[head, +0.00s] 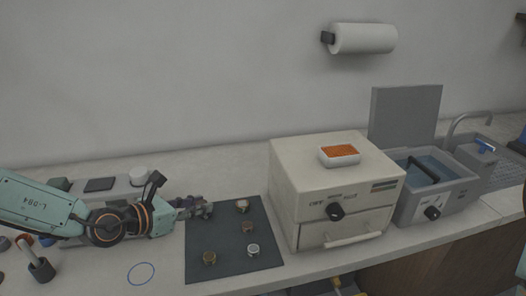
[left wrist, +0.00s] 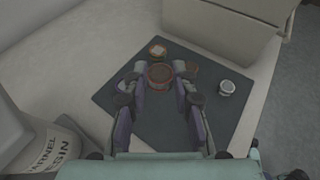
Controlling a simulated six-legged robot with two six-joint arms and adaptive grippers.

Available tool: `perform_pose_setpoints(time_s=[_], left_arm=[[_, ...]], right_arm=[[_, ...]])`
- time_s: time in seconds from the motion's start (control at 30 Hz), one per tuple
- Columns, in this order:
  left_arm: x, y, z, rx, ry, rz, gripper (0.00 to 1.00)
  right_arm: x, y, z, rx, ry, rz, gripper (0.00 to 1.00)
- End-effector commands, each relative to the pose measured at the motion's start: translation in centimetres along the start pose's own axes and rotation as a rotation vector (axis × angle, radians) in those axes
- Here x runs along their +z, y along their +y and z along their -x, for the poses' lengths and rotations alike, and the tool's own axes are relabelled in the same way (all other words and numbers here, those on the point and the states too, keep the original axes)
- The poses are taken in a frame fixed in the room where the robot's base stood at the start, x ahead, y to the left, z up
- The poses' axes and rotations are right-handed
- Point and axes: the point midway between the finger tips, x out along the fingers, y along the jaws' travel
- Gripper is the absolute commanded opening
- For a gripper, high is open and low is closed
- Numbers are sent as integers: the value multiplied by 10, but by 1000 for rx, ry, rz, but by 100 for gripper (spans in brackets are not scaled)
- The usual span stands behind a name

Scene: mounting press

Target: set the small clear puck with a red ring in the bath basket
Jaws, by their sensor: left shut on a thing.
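My left gripper (head: 208,210) is shut over the left part of a dark mat (head: 225,273). In the left wrist view its fingers (left wrist: 160,78) close on the sides of a small round puck with a reddish ring (left wrist: 160,74). In the head view the fingers mostly hide this puck. Whether it is lifted clear of the mat is hard to tell. The bath (head: 435,197) stands at the right with blue liquid inside. Its basket shows mainly as a dark handle (head: 424,170) over the liquid. My right gripper is not in view.
A beige press box (head: 300,180) stands between mat and bath, with a tray of orange grains (head: 340,160) on top. A sink (head: 505,172) lies beyond the bath.

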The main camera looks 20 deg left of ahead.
Motion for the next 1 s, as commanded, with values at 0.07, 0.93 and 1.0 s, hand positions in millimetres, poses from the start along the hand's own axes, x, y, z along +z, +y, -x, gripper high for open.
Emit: perform_pose_setpoints(time_s=[0.07, 0.93, 1.0], left_arm=[[0, 0, 0, 1, 0, 0, 5], [-60, -159, -3, -509, 1, -212, 5], [-61, -159, -4, -512, 0, -214, 5]], right_arm=[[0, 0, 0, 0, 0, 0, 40], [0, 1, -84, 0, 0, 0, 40], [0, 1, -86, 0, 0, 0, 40]])
